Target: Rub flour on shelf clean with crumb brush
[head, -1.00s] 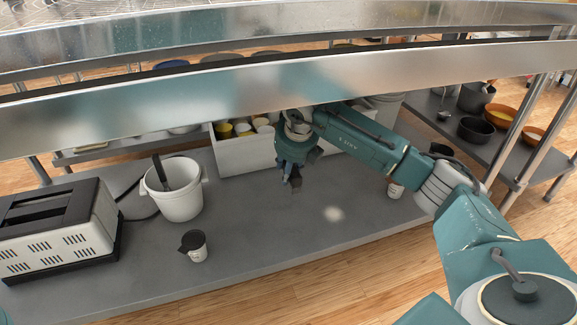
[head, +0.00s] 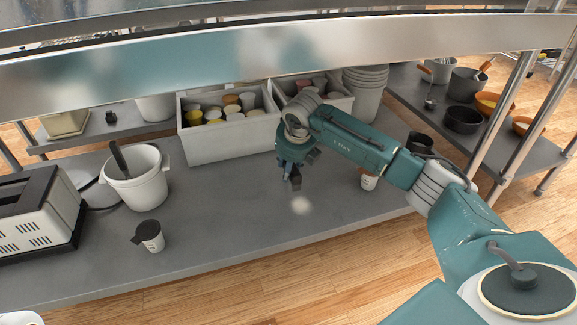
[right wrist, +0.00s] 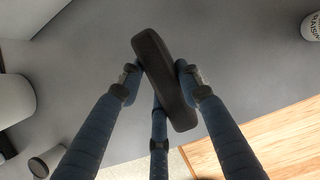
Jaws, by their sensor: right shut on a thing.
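The grey shelf (head: 235,215) holds a small pale flour patch (head: 301,205) near its middle. My right gripper (head: 290,172) hangs above the shelf, just behind and slightly left of the flour in the head view. Its fingers are shut on the crumb brush (right wrist: 165,80), a dark, elongated block held between the blue fingers in the right wrist view. The brush is hard to make out in the head view. I cannot tell whether it touches the shelf. My left gripper is in neither view.
White bins of cups (head: 230,138) stand behind the gripper. A white bucket (head: 138,182), a toaster (head: 35,225) and a dark-lidded cup (head: 149,236) stand left. Another cup (head: 368,181) stands right, beneath my arm. A metal upper shelf (head: 250,75) crosses above.

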